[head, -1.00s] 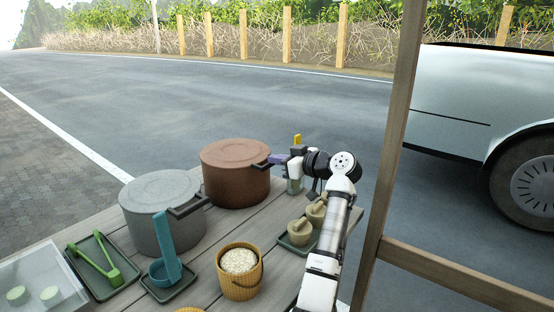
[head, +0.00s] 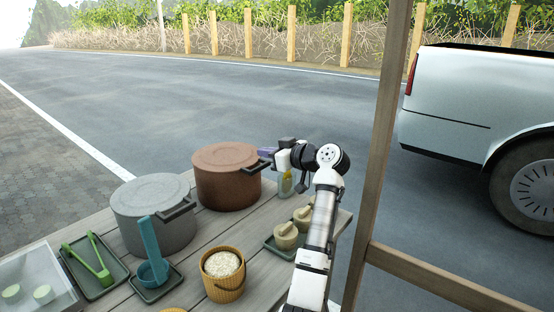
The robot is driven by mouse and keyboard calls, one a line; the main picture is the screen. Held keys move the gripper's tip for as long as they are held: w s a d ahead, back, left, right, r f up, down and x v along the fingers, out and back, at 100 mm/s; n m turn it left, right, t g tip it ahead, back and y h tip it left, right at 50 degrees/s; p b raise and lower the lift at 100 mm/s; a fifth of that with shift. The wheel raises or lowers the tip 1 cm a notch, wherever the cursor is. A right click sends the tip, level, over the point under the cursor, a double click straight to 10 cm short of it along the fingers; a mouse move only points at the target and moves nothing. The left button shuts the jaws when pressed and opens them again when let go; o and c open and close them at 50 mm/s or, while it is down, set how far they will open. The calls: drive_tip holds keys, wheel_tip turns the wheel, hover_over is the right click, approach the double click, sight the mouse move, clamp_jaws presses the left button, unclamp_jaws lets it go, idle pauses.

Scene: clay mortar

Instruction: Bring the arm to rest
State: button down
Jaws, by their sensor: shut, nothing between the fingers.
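My arm (head: 320,220) reaches up from the bottom of the head view, bends at a black and white joint, and points left over the back right of the wooden table. My gripper (head: 267,155) is at its left end, beside the brown pot's right handle; whether it touches the handle I cannot tell. It is shut and empty. Two clay mortars (head: 286,238) with pestles stand on a dark green tray just left of my forearm.
The brown pot (head: 225,178) and a grey pot (head: 152,222) stand at the back. In front are a wicker basket (head: 223,285), a blue ladle (head: 150,245) and green tongs (head: 98,262) on trays. A wooden post (head: 385,140) rises right of my arm. A white vehicle (head: 470,105) is beyond.

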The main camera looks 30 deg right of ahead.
drive_tip(key=s+d+f+b, duration=0.1)
drive_tip(key=s+d+f, duration=0.1)
drive_tip(key=s+f, duration=0.4)
drive_tip(key=shift+s+d+b, duration=0.35)
drive_tip(key=shift+s+d, duration=0.05)
